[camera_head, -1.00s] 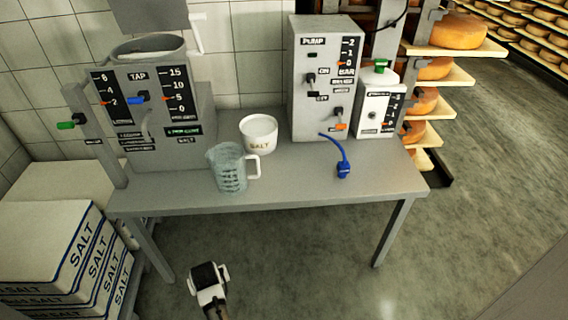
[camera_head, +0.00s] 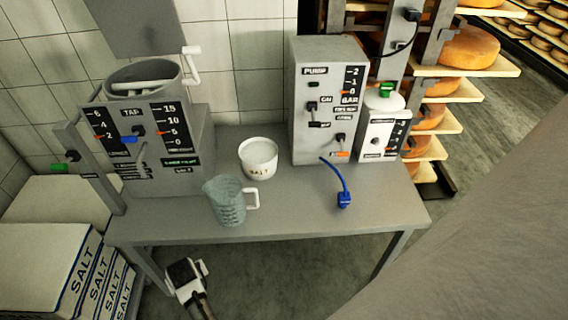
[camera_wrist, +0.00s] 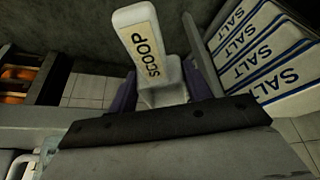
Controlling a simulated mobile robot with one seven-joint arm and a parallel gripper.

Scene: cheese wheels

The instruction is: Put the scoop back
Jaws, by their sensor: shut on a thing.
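In the wrist view the pale scoop (camera_wrist: 150,52), marked SCOOP on its flat face, stands up between the dark fingers of my gripper (camera_wrist: 160,93). My gripper is shut on it. The scoop's lower end is hidden by the gripper body. In the head view a small black and white shape (camera_head: 187,276) shows below the table's front edge; I cannot tell for sure whether it is my gripper. A white round tub marked SALT (camera_head: 258,160) stands on the table, with pale contents.
The grey table (camera_head: 290,215) also holds a clear measuring jug (camera_head: 227,203), a tap machine (camera_head: 160,160), a pump box (camera_head: 325,110) and a blue hose end (camera_head: 344,200). Salt boxes (camera_head: 45,265) are stacked at left. Cheese shelves (camera_head: 480,65) stand at back right.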

